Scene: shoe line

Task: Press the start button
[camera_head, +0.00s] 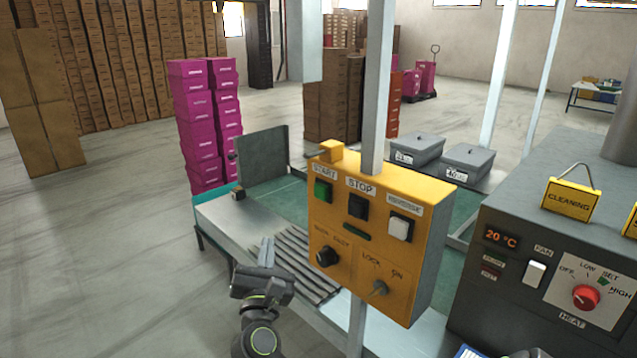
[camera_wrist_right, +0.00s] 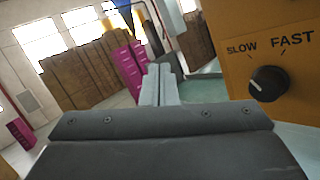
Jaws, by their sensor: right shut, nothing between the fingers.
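The yellow control box (camera_head: 338,262) is mounted on a grey post. Its green start button (camera_head: 322,191) sits at the upper left under the START label, beside a black stop button (camera_head: 358,206) and a white button (camera_head: 400,227). My right gripper (camera_head: 264,247) is shut and empty, to the left of the box and below the start button, apart from it. In the right wrist view, its closed fingers (camera_wrist_right: 160,84) point ahead, left of the box (camera_wrist_right: 235,50) and its black speed knob (camera_wrist_right: 268,83). The start button is outside that view. My left gripper is not in view.
A conveyor with rollers (camera_head: 300,262) runs behind the box. A grey heater cabinet (camera_head: 520,230) with a red knob (camera_head: 585,297) stands at the right. Two grey lidded boxes (camera_head: 467,163) are behind. Magenta boxes (camera_head: 205,120) are stacked at the back left. Open floor lies left.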

